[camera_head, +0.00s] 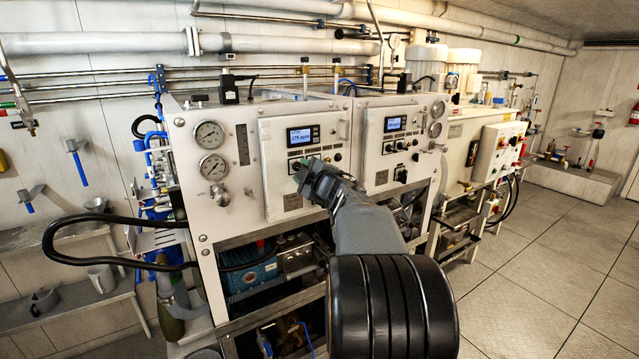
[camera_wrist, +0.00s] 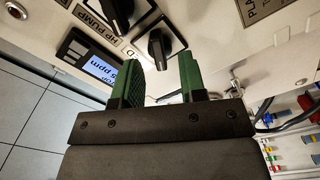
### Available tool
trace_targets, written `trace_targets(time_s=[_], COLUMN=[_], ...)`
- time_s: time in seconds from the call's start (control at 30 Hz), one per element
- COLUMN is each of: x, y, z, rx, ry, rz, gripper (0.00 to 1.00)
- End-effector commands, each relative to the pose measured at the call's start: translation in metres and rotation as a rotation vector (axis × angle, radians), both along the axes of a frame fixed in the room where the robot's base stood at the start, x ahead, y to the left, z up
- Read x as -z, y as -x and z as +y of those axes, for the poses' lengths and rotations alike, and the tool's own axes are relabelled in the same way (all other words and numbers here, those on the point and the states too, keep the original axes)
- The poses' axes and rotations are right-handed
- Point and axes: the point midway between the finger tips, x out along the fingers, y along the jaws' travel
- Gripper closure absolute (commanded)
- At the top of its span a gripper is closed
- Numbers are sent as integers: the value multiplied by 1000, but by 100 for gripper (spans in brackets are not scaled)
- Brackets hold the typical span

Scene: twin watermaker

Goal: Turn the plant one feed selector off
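My gripper (camera_head: 303,168) is at the lower part of the left control panel (camera_head: 280,185) in the head view. The label beside this knob is mostly hidden by the left finger. A second black knob (camera_wrist: 120,12) is farther up, near the "HP PUMP" label. The panel's lit display (camera_head: 302,135) shows a ppm reading; it is also in the wrist view (camera_wrist: 103,69).
A similar right panel (camera_head: 385,150) with its own display (camera_head: 396,123) and knobs stands beside the left one. Pressure gauges (camera_head: 210,135) are to the left. A black hose (camera_head: 60,250) loops out in front at left. Tiled floor (camera_head: 540,270) is clear at right.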

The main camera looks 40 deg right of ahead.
Motion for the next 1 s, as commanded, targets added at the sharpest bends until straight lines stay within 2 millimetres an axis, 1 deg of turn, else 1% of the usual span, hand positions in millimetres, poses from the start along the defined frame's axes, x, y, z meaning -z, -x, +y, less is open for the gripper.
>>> trace_targets(time_s=[0.03,0.1,0.3,0.5,0.7,1.0], x=[0,0,0,0,0,0], y=[12,27,67,95,109,112], z=[1,3,8,12,15,15], rx=[5,4,3,3,1,0], ry=[0,2,1,0,0,-1], rz=[-2,-2,-1,-2,0,0], gripper=[62,62,62,62,62,62])
